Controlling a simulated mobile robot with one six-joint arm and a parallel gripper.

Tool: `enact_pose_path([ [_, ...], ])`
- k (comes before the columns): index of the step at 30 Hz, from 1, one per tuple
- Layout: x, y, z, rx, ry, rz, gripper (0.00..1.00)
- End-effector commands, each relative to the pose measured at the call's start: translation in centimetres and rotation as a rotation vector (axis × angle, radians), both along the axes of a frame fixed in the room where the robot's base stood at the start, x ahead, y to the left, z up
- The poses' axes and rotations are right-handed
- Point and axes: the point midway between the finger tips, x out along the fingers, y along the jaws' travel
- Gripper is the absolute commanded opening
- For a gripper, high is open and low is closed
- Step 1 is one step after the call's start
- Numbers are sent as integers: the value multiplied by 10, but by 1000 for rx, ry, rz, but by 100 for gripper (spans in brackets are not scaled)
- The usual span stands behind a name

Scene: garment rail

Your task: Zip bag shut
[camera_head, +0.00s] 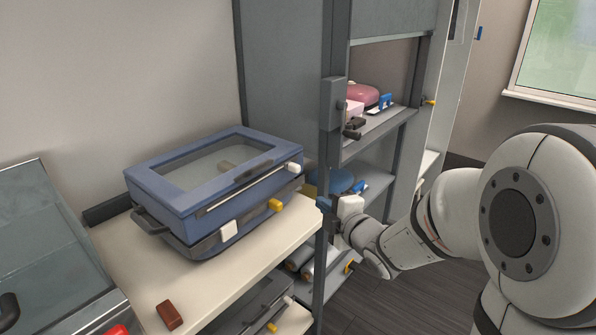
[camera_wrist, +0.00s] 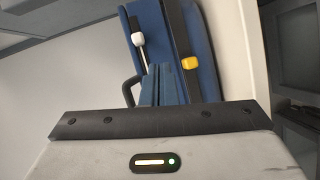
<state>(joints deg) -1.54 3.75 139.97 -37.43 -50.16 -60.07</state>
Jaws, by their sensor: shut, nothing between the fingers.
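The blue bag (camera_head: 215,178), box-shaped with a clear window in its top, lies on the pale shelf top with its lid down. A light zip line runs along its front side. A white pull (camera_head: 293,167) is at the right end, another white tab (camera_head: 228,230) is lower left, and a yellow tab (camera_head: 275,205) is lower right. My gripper (camera_head: 322,203) is shut and empty, right of the bag and apart from it. In the wrist view, the shut blue fingers (camera_wrist: 158,82) point toward the bag, between a white pull (camera_wrist: 138,39) and the yellow tab (camera_wrist: 190,62).
A red-brown block (camera_head: 169,315) lies on the shelf top's (camera_head: 145,275) front left. A grey case (camera_head: 45,250) is at far left.

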Motion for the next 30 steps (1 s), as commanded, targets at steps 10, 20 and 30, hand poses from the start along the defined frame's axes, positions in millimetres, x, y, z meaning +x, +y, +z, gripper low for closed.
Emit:
enact_pose_path([
  [10,-3,36,14,-36,-216,184,0],
  [20,44,74,15,-34,-214,184,0],
  [30,92,77,15,-35,-213,176,0],
])
